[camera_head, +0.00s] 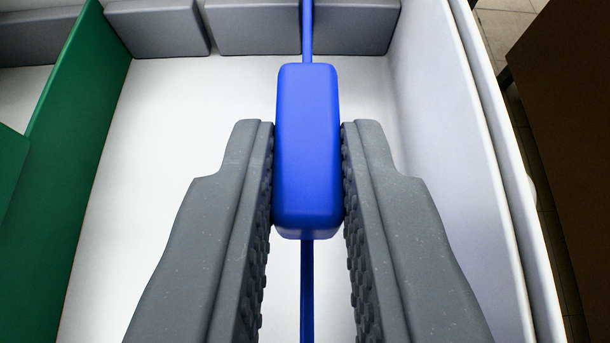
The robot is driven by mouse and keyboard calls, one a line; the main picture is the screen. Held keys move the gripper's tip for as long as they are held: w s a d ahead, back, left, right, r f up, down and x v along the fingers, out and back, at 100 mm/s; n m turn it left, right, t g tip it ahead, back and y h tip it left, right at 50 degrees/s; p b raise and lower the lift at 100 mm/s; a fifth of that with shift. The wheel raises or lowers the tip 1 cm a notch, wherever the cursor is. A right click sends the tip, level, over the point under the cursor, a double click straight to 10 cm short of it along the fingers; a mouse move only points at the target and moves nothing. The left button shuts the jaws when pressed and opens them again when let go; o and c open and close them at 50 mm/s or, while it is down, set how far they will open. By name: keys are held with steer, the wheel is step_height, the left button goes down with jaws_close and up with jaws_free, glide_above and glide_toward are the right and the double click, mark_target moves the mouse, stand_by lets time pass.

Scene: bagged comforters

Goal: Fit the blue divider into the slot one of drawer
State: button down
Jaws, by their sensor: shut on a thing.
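The blue divider is seen edge-on from above, with a thick blue grip block (308,145) at its top and a thin blue panel (307,290) running below and beyond it. My gripper (308,175) is shut on the grip block, one grey finger on each side. The white drawer (170,130) lies below. Grey blocks line its far wall, with a narrow gap between two of them at the left (210,30).
A green divider (75,140) stands upright across the drawer to the left. The drawer's white right wall (460,150) runs close to the right of my gripper. Outside it are a tiled floor and a dark brown surface (565,90). White drawer floor is clear between the dividers.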

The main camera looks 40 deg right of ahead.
steer(key=shift+f+b, duration=0.35)
steer(key=shift+f, duration=0.8)
stand_by(0.6)
steer(key=c, duration=0.7)
jaws_free()
steer(key=shift+o, duration=0.2)
steer(key=shift+r, duration=0.1)
steer(key=shift+s+a+r+p, duration=0.45)
steer(key=shift+s+r+p, duration=0.2)
steer(key=shift+p, duration=0.3)
steer(key=shift+s+a+r+p, duration=0.45)
steer(key=shift+r+p, duration=0.35)
steer(key=shift+p, duration=0.2)
steer(key=shift+s+a+r+p, duration=0.4)
steer(key=shift+s+r+p, duration=0.3)
steer(key=shift+p, duration=0.25)
steer(key=p+v, duration=0.2)
steer(key=v, duration=1.1)
steer(key=shift+s+a, duration=0.25)
steer(key=shift+s, duration=0.1)
